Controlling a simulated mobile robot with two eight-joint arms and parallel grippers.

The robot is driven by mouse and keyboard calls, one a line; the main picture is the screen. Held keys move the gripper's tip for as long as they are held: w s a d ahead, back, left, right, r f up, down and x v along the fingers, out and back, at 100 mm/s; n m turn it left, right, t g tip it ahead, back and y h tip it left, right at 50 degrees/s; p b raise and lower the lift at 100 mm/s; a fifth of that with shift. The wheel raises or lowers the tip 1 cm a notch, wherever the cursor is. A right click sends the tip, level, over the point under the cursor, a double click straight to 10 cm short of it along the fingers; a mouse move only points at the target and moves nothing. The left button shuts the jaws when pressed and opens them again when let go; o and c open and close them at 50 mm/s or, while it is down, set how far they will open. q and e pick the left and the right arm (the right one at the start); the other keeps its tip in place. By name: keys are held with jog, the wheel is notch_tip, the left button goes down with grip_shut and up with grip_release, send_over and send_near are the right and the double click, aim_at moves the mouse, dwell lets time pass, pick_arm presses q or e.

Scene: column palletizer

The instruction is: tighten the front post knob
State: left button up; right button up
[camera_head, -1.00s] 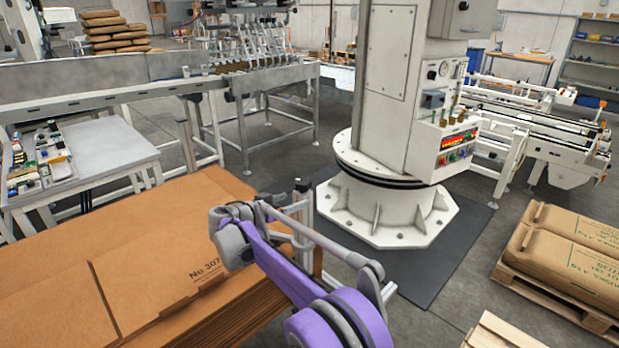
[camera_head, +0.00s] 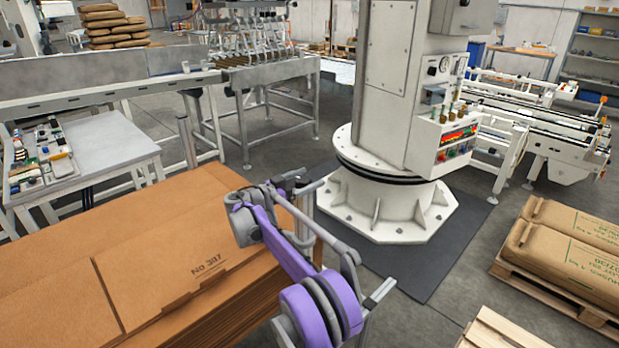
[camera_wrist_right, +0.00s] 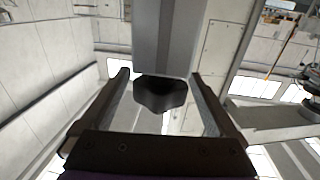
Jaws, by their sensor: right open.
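The front post is a grey metal upright (camera_head: 304,218) at the near right corner of the cardboard stack in the head view. In the right wrist view the grey post (camera_wrist_right: 168,40) runs up from the middle, and a black lobed knob (camera_wrist_right: 160,93) shows at its lower end. My right gripper (camera_head: 290,180) is at the post's top in the head view, partly hidden by its own wrist. In the wrist view my right gripper (camera_wrist_right: 160,78) is open, with one finger on each side of the knob. Gaps show beside the knob. My left gripper is out of view.
A stack of flat cardboard sheets (camera_head: 150,270) fills the lower left. A white column base (camera_head: 385,205) stands on a dark mat behind the post. A pallet with brown sacks (camera_head: 560,250) is at right. A side table (camera_head: 105,145) with small items stands at left.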

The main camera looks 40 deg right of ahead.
jog(key=shift+d, duration=0.5)
jog(key=c, duration=1.4)
jog(key=m+g+p, duration=0.2)
jog(key=g, duration=0.1)
jog(key=m+g+p, duration=0.1)
jog(key=shift+s+r+g+y+p, duration=0.15)
jog(key=shift+s+g+y+p, duration=0.15)
jog(key=shift+p, duration=0.05)
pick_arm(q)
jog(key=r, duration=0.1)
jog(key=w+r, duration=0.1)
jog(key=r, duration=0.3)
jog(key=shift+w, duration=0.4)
pick_arm(e)
jog(key=shift+s, duration=0.1)
jog(key=o, duration=1.4)
